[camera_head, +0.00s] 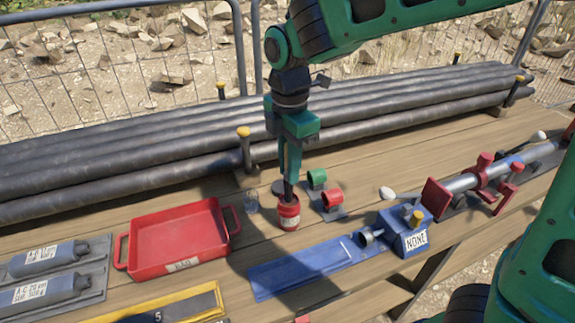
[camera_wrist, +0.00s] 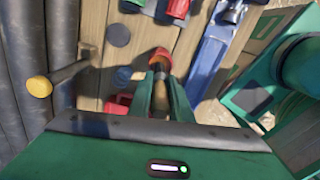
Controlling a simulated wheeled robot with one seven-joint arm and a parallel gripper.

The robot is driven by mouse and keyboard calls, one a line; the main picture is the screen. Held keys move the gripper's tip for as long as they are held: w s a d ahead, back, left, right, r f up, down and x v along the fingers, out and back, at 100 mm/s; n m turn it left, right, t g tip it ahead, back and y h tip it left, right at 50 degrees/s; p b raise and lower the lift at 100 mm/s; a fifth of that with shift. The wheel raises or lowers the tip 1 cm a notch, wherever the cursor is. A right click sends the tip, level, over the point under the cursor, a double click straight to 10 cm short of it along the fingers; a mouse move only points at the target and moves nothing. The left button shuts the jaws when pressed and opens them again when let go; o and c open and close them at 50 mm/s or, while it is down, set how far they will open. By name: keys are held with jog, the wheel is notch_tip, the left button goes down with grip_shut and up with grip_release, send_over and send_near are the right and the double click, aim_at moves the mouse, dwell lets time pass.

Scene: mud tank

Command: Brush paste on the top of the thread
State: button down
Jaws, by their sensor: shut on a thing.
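My gripper (camera_head: 289,180) points straight down at a small red pot (camera_head: 289,213) with a pale label on the bench. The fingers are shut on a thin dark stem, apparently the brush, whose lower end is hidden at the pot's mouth. In the wrist view my fingertips (camera_wrist: 160,80) meet at the stem above the reddish-brown pot (camera_wrist: 158,57). A grey pipe (camera_head: 463,184) lies in red clamps at the right; I cannot make out its thread. A short metal fitting (camera_head: 368,237) sits by a blue block marked NONE (camera_head: 405,238).
A red tray (camera_head: 140,256) stands left. A blue strip (camera_head: 300,268) lies in front. Long dark pipes (camera_head: 120,156) and yellow-capped posts (camera_head: 244,133) line the back.

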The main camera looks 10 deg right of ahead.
jog(key=shift+f, duration=0.5)
dwell(1.2)
jog(key=shift+r, duration=3.55)
